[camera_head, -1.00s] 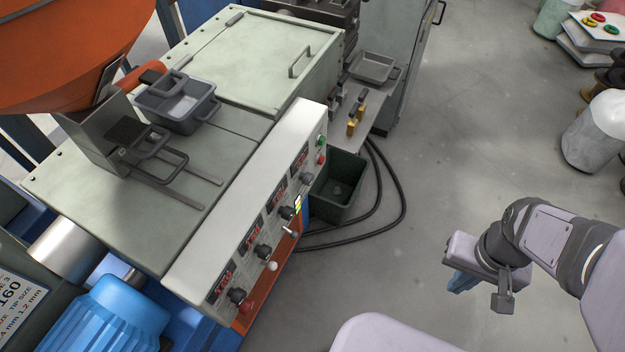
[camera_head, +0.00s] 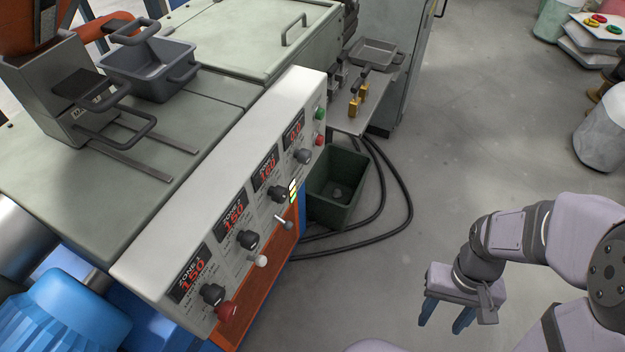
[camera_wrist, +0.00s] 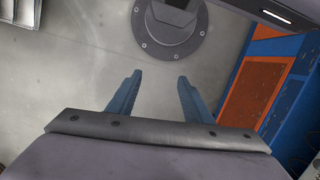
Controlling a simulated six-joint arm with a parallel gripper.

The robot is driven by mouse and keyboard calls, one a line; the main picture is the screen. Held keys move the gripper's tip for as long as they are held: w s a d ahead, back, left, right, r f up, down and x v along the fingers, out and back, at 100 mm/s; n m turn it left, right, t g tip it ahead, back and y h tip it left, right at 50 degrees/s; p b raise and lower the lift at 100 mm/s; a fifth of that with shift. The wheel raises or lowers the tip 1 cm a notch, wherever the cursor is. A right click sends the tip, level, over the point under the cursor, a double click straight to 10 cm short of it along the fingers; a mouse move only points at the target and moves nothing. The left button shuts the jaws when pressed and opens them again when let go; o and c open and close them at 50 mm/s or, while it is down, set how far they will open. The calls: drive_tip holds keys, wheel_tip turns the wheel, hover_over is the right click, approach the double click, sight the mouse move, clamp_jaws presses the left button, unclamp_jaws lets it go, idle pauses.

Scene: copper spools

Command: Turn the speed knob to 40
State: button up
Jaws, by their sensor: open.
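The control panel (camera_head: 235,165) runs along the edge of the pale green machine, with several black knobs beside red number displays. The knobs include one at the near end (camera_head: 212,294), one beside a display further up (camera_head: 248,239), another (camera_head: 278,194), and one near the far end (camera_head: 302,156).
A dark green bin (camera_head: 340,185) and black hoses (camera_head: 400,215) lie on the floor beyond.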

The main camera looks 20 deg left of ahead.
drive_tip(key=w+f+n+t+h+b, duration=0.1)
drive_tip(key=w+f+n+t+b, duration=0.25)
drive_tip(key=w+f+b, duration=0.6)
drive_tip(key=w+a+f+n+t+y, duration=0.1)
drive_tip(key=w+a+f+n+t, duration=0.15)
drive_tip(key=w, duration=0.35)
drive_tip(key=w+a+f+n+t, duration=0.1)
drive_tip(key=w+f+n, duration=0.1)
drive_tip(key=w+n, duration=0.3)
drive_tip(key=w+a+r+n+t+y, duration=0.3)
drive_tip(key=w+a+r+n+y, duration=0.3)
drive_tip(key=w+a+n, duration=0.4)
drive_tip(key=s+a+r+n+y, duration=0.1)
drive_tip(key=a+r+n+y, duration=0.4)
drive_tip(key=a+r, duration=0.3)
drive_tip(key=s+a+r+n+g+y, duration=0.6)
drive_tip(key=s+r+n, duration=0.5)
drive_tip(key=n, duration=0.6)
drive_tip(key=a+y+p, duration=0.1)
drive_tip(key=a, duration=0.1)
drive_tip(key=shift+s+a+r+g+y, duration=0.25)
drive_tip(key=shift+s+a+g+y, duration=0.05)
